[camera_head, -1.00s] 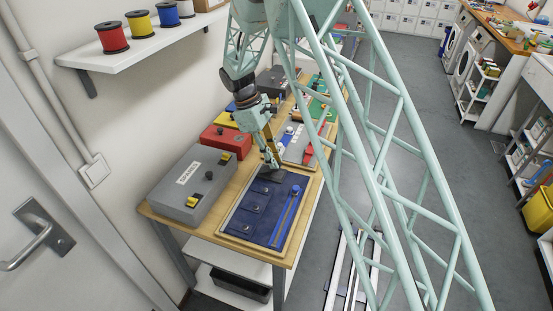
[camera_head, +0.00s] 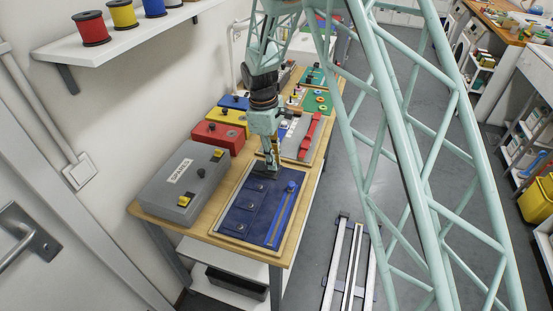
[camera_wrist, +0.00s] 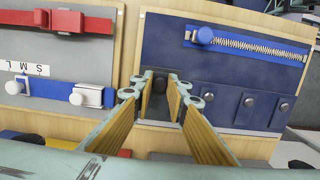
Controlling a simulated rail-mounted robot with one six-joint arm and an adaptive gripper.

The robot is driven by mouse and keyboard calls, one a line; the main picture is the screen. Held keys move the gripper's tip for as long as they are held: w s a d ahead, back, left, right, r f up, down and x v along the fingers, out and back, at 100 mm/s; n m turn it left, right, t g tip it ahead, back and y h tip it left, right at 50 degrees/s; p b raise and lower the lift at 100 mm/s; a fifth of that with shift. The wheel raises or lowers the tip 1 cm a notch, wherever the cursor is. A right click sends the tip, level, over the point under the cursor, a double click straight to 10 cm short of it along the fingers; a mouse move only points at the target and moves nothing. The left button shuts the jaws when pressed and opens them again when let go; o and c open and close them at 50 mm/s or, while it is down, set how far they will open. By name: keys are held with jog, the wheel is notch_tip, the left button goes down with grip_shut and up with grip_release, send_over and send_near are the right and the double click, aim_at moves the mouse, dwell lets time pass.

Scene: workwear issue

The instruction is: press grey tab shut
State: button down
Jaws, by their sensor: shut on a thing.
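The blue board (camera_head: 235,222) lies on the wooden bench, with a slider and several snap flaps on it. The grey tab (camera_wrist: 157,108) is at the edge of the board, beside the row of flaps, with a dark knob (camera_wrist: 159,86) on it. My gripper (camera_wrist: 161,84) reaches down to this end of the board, its two fingers on either side of the knob and closed on it. In the head view my gripper (camera_head: 271,170) covers most of the tab. I cannot tell whether the tab is pressed flat.
A blue slider (camera_wrist: 205,36) on a spring-like track runs along the board. A grey board with a red strap (camera_wrist: 70,22) lies close beside it. A grey case (camera_head: 183,180) and a red box (camera_head: 217,137) stand along the wall side of the bench.

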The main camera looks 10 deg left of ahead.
jog(key=shift+s+d+f, duration=0.2)
jog(key=shift+d+f, duration=0.35)
jog(key=shift+f, duration=0.2)
jog(key=shift+d, duration=0.1)
jog(key=c, duration=2.9)
grip_release()
jog(key=shift+o, duration=1.3)
jog(key=shift+d, duration=0.3)
jog(key=shift+o, duration=0.5)
jog(key=shift+w+a+r, duration=0.1)
jog(key=shift+a, duration=0.2)
jog(key=shift+a, duration=0.1)
jog(key=shift+a+r, duration=0.15)
jog(key=shift+r, duration=0.65)
notch_tip(320, 180, up, 10)
jog(key=a, duration=0.1)
jog(key=shift+w+r, duration=0.15)
